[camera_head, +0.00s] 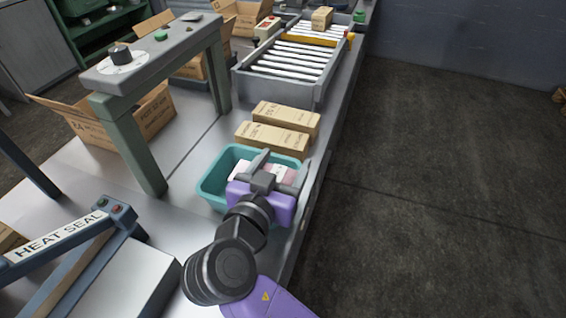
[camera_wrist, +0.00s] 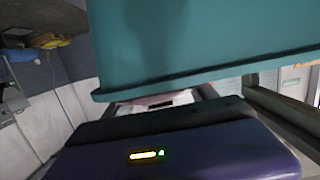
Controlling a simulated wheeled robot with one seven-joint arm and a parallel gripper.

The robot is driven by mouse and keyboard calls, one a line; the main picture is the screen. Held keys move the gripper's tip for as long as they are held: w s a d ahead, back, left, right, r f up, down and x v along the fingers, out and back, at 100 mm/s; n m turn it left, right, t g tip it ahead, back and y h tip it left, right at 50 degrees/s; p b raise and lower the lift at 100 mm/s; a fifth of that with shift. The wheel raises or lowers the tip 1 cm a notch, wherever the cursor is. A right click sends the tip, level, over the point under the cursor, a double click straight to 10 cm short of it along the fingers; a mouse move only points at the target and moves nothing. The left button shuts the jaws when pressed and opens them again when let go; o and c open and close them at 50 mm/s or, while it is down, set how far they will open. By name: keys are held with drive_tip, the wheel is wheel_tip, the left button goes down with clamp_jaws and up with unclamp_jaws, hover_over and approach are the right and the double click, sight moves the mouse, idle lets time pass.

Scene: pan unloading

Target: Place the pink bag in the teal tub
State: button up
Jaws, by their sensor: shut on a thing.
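The teal tub (camera_head: 207,183) stands on the metal bench, just in front of two cardboard boxes. My gripper (camera_head: 276,172) is over the right part of the tub and shut on the pink bag (camera_head: 241,170). Only pale pink and white parts of the bag show around the fingers. In the wrist view, the teal tub (camera_wrist: 200,40) fills the upper middle, and a strip of the pink bag (camera_wrist: 150,102) shows between its edge and my gripper. I cannot tell whether the bag touches the tub's floor.
Two cardboard boxes (camera_head: 272,138) lie right behind the tub. A roller conveyor (camera_head: 295,62) is further back. A grey-green arch (camera_head: 130,130) stands to the left, and the heat sealer (camera_head: 60,240) is at front left. The bench's right edge is close to the tub.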

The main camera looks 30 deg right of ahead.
drive_tip(key=o, duration=1.6)
drive_tip(key=shift+r+p, duration=0.2)
drive_tip(key=shift+p, duration=0.1)
drive_tip(key=v, duration=0.8)
drive_tip(key=b+v, duration=0.1)
drive_tip(key=v, duration=0.3)
drive_tip(key=shift+r, duration=0.3)
drive_tip(key=shift+s, duration=0.15)
